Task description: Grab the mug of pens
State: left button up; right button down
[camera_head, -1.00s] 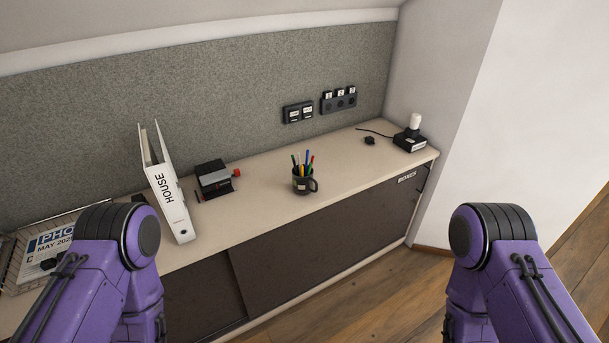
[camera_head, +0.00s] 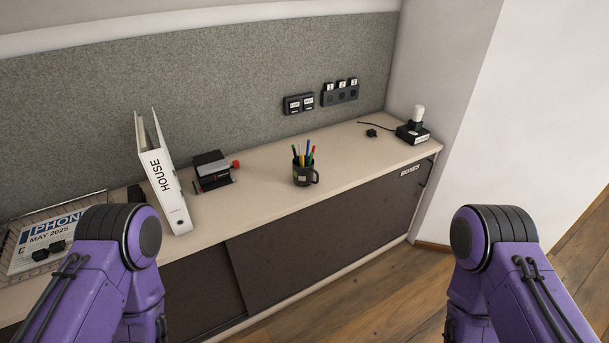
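A dark mug (camera_head: 303,176) stands upright on the pale cabinet top, its handle to the right. Several coloured pens (camera_head: 304,154) stick up out of it. My two purple arms show at the lower left and lower right, well in front of the mug and apart from it. Neither gripper shows in the head view.
On the cabinet top (camera_head: 262,198), a white HOUSE binder (camera_head: 165,185) and a dark device with a red knob (camera_head: 212,171) stand left of the mug. A wire tray (camera_head: 50,215) with papers is at far left. A black box with a white bulb (camera_head: 414,128) is at right.

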aim_at(303, 170)
jog(key=z, duration=1.35)
jog(key=i, duration=2.2)
jog(key=u, duration=2.4)
